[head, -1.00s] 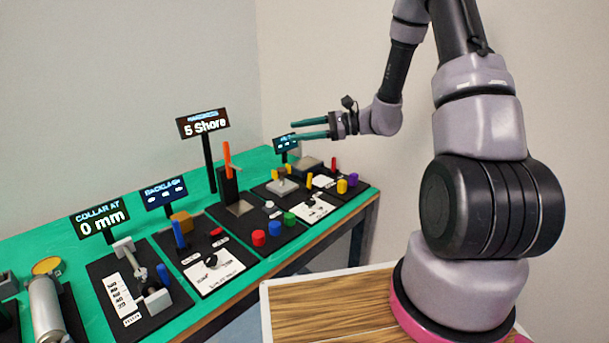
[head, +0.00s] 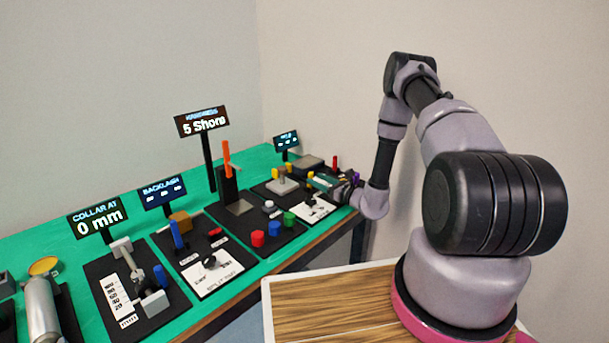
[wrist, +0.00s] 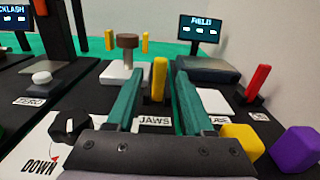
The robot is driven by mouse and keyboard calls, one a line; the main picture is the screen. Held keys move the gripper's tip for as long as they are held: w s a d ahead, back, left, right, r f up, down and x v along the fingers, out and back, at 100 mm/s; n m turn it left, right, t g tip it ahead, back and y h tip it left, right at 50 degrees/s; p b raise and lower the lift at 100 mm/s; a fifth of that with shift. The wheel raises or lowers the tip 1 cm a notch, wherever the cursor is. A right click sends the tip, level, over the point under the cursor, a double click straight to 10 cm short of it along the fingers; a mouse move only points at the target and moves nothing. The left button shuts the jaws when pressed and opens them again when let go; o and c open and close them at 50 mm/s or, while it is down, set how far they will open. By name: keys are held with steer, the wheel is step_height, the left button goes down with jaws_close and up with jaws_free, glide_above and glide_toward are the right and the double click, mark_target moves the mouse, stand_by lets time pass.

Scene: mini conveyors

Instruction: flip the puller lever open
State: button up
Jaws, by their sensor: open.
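A yellow upright lever (wrist: 159,78) stands on a black panel behind a label reading JAWS; I take it as the puller lever. My gripper (wrist: 158,92) is open, with its two teal fingers on either side of this lever. Gaps show on both sides, so contact is not visible. A brown-capped post on a white block (wrist: 124,74), with yellow upright pins around it, stands beyond the left finger. In the head view my gripper (head: 322,182) is low over the far right panel, and the lever is hard to make out there.
A red lever (wrist: 257,82) stands to the right. A yellow block (wrist: 241,142) and a purple block (wrist: 294,148) are close by at right front. A black knob (wrist: 70,127) is at left front. A FIELD display (wrist: 200,28) rises behind.

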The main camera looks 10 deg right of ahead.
mark_target(309, 175)
steer(key=x, duration=0.7)
jaws_close()
